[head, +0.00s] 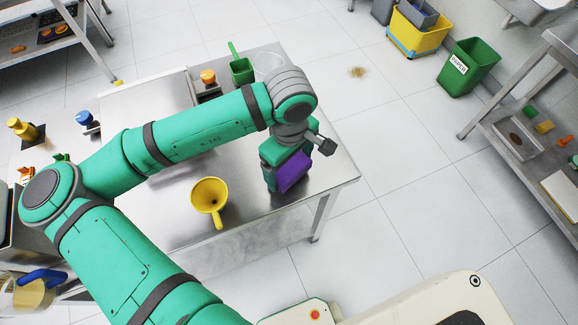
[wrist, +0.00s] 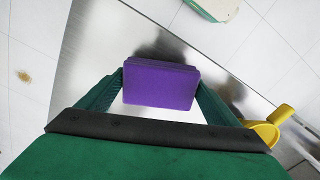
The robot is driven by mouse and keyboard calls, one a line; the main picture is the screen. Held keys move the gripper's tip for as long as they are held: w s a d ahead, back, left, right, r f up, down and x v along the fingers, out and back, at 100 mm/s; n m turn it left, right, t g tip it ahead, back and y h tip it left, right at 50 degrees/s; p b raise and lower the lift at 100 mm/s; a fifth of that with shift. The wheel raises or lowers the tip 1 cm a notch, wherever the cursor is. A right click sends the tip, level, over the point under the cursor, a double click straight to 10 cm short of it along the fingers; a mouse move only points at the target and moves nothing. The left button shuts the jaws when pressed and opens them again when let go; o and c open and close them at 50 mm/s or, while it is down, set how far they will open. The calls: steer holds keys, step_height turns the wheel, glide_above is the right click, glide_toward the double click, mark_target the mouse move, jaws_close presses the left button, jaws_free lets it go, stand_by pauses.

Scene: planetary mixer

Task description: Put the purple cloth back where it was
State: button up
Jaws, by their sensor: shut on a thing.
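The purple cloth (head: 293,172) looks like a thick folded block. In the wrist view the purple cloth (wrist: 161,86) sits between the two fingers of my gripper (wrist: 160,88), with a finger against each side. My gripper (head: 283,172) is shut on it over the right part of the steel table (head: 325,165). In the wrist view a dark shadow lies on the steel beyond the cloth. I cannot tell whether the cloth touches the table.
A green container (head: 242,70) and a clear bowl (head: 268,64) are at the table's back. A green bin (head: 468,68) and a yellow bin (head: 416,32) stand on the floor. The table's right corner is bare.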

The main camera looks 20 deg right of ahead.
mark_target(289, 173)
steer(key=shift+w+a+f, duration=0.1)
steer(key=shift+f, duration=0.5)
steer(key=shift+w+a+f, duration=0.1)
steer(key=shift+f, duration=0.5)
steer(key=shift+s+d+f, duration=0.15)
steer(key=shift+s+f, duration=0.1)
steer(key=shift+s, duration=0.05)
steer(key=shift+f, duration=0.1)
steer(key=o, duration=1)
step_height(289, 173, up, 12)
steer(key=shift+r, duration=0.15)
